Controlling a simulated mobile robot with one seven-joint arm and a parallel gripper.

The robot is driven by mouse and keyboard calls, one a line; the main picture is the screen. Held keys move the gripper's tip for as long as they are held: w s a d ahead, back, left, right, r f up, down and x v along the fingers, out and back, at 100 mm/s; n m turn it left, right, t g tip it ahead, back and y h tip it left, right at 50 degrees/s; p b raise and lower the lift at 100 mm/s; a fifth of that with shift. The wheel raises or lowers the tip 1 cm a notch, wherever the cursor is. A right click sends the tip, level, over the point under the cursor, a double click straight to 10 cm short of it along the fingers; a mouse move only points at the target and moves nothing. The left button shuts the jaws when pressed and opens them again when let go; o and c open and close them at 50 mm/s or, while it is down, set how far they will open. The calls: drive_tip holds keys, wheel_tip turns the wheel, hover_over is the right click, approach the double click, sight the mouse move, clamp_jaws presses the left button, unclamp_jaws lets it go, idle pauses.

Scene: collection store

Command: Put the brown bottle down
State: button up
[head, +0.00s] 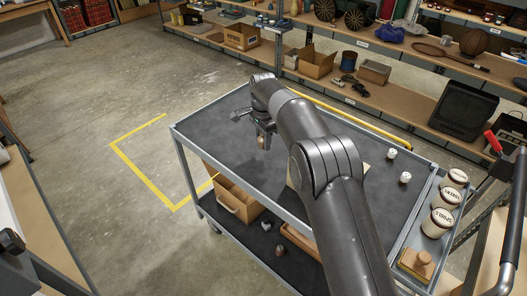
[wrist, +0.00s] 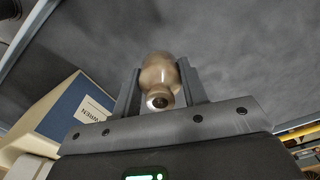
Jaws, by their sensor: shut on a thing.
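The brown bottle (wrist: 158,72) is a tan, rounded thing held between the two fingers of my gripper (wrist: 160,85) in the wrist view. Its narrower end with a dark centre faces the camera. In the head view my gripper (head: 264,132) points down over the dark grey top of the trolley (head: 225,125), towards its far left part. A small part of the bottle (head: 262,143) shows below the fingers there. I cannot tell whether its underside touches the trolley top.
A cream and blue box (wrist: 72,112) stands left in the wrist view; my arm mostly hides it in the head view.

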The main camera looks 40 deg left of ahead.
sight(264, 157)
drive_tip(key=shift+f, duration=2.65)
drive_tip(key=shift+f, duration=0.15)
drive_tip(key=o, duration=1)
drive_tip(key=shift+o, duration=0.2)
wheel_tip(264, 157, up, 12)
drive_tip(key=shift+r, duration=0.1)
